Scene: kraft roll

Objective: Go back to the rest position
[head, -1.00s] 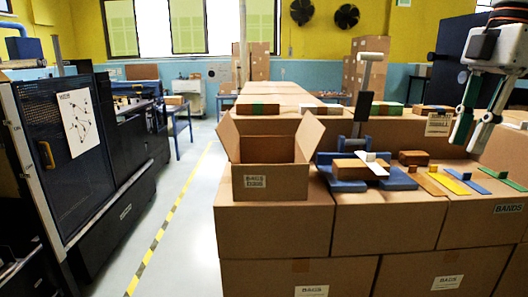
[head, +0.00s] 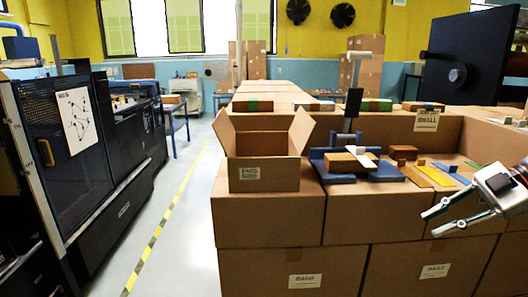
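My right gripper (head: 431,223) is at the right edge in the head view. It points left, in front of the stacked boxes. Its two fingers are apart with nothing between them. My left gripper is not in view. A brown block (head: 341,163) rests on a blue stand (head: 385,172) on the box tops, with a white piece (head: 367,162) on it. An open cardboard box (head: 264,178) stands to the left of the stand.
Stacked cardboard boxes (head: 285,221) form the work surface. A brown strip (head: 414,176), a yellow strip (head: 436,176) and a blue strip (head: 451,172) lie to the right of the stand. A dark machine (head: 95,170) stands at left, beside a clear floor aisle (head: 185,235).

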